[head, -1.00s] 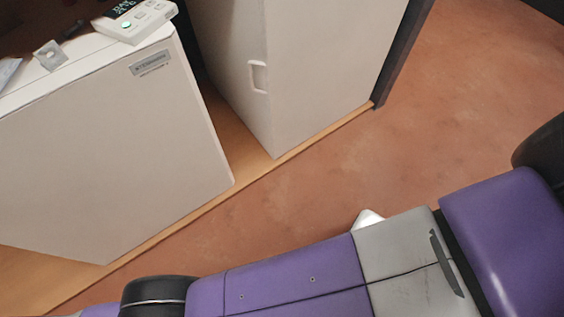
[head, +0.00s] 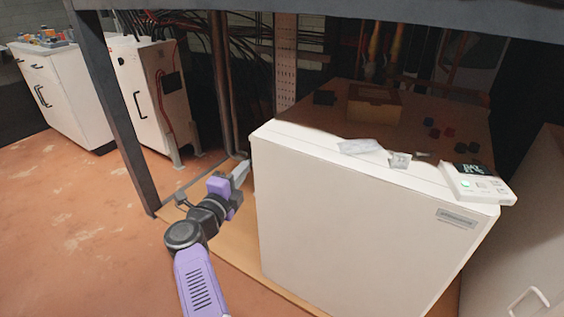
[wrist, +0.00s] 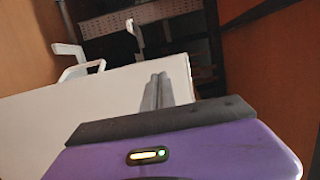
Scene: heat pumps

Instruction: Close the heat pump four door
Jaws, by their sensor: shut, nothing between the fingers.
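A large white heat pump cabinet (head: 350,215) stands right of centre in the head view, with a nameplate and a white control box (head: 478,184) at its top right. I cannot read its number. My gripper (head: 241,172) is at the cabinet's left edge, fingers pointing up and right. In the wrist view its fingers (wrist: 156,90) are shut together, empty, in front of a broad white panel (wrist: 75,112). A white handle (wrist: 82,69) shows at the panel's far edge. I cannot tell whether the fingers touch the panel, or how far any door stands open.
Another white cabinet with a handle (head: 528,300) is at the far right. A dark post (head: 112,110) stands left of my arm, under a grey overhead beam (head: 330,15). White units (head: 150,95) with pipes stand behind. The reddish floor (head: 70,225) at left is clear.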

